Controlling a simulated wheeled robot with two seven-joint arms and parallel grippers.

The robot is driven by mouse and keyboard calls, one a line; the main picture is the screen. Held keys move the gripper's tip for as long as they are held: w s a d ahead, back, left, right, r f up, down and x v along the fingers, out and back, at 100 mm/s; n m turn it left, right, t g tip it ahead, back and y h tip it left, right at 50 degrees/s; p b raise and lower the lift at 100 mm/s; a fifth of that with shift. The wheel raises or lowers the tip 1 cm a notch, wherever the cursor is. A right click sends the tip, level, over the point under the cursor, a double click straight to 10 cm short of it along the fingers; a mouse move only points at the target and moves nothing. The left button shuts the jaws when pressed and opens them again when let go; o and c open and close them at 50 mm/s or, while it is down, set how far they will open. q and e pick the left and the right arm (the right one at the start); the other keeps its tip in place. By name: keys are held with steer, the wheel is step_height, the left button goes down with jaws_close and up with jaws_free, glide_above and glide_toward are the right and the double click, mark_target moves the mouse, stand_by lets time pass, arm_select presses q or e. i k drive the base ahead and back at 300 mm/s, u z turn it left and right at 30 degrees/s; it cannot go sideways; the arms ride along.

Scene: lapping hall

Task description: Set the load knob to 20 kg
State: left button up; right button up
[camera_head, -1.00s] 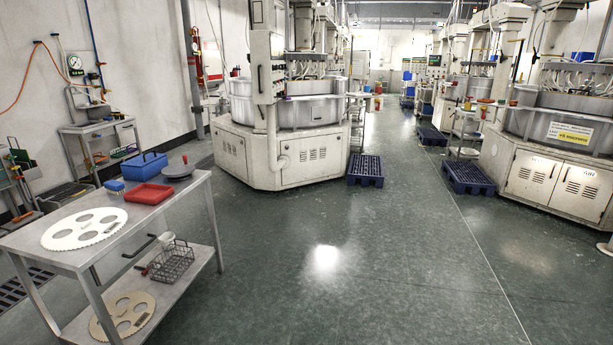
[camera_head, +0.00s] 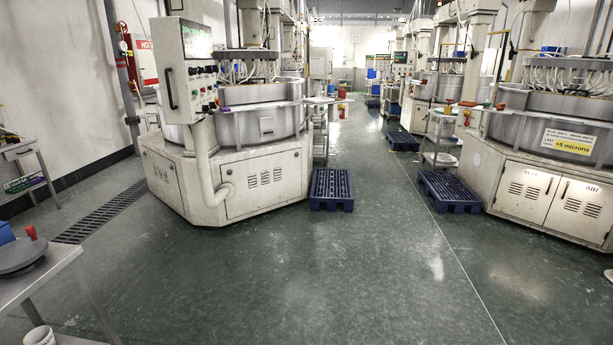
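No knob marked as the load knob can be made out at this distance. A control panel (camera_head: 190,66) with a screen and several small knobs and buttons (camera_head: 203,88) is on the near lapping machine (camera_head: 240,165), left of the middle. Its labels are too small to read. Another lapping machine (camera_head: 548,185) stands at the right, with a yellow "±5 microns" sign (camera_head: 568,141). Neither of my grippers shows in the head view.
A steel table (camera_head: 40,272) with a dark round plate (camera_head: 20,257) is close at the lower left. Blue pallets (camera_head: 331,189) stand beside the near machine and before the right one (camera_head: 450,191). The green floor (camera_head: 300,285) ahead is clear.

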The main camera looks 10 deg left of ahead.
mark_target(193, 71)
steer(key=u, duration=0.45)
steer(key=i, duration=1.7)
steer(key=z, duration=0.05)
steer(key=k, duration=0.65)
steer(key=z, duration=0.75)
steer(key=i, duration=1.15)
steer(key=z, duration=0.25)
steer(key=i, duration=2.4)
steer(key=u, duration=0.65)
steer(key=i, duration=1.25)
steer(key=u, duration=1.85)
steer(key=i, duration=0.9)
steer(key=u, duration=0.6)
